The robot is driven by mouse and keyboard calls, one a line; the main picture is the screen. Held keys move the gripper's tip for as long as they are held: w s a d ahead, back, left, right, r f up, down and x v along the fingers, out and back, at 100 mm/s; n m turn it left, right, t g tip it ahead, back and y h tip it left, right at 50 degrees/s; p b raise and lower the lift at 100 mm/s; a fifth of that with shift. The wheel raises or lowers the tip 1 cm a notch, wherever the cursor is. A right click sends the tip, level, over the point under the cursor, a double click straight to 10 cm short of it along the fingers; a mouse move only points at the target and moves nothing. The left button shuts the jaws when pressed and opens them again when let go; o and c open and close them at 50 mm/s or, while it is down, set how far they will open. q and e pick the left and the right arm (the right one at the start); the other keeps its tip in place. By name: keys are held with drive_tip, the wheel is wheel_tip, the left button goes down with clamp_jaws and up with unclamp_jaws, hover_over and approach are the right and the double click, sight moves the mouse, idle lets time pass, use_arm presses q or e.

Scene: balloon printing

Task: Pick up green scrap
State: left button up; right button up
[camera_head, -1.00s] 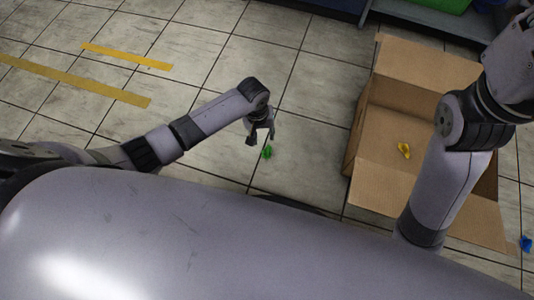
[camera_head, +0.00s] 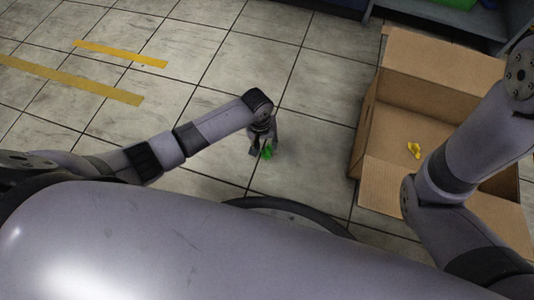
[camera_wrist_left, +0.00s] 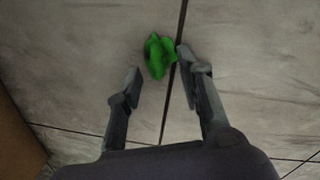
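The green scrap (camera_head: 267,151) is a small crumpled piece on the tiled floor in the head view. My left gripper (camera_head: 262,153) is right at it, pointing down. In the left wrist view the green scrap (camera_wrist_left: 159,56) lies just ahead of and between the two open fingertips of my left gripper (camera_wrist_left: 157,62), closer to the right fingertip. Whether a finger touches it cannot be told. My right arm crosses the right side of the head view, but its gripper is out of view.
Yellow tape strips (camera_head: 120,54) mark the floor at upper left. A shelf (camera_head: 450,17) stands at the top right. The floor around the green scrap is clear.

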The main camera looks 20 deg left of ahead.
use_arm(q)
wheel_tip(320, 180, down, 2)
drive_tip(key=shift+f+b, duration=0.1)
drive_tip(key=shift+b, duration=0.45)
drive_tip(key=c, duration=0.8)
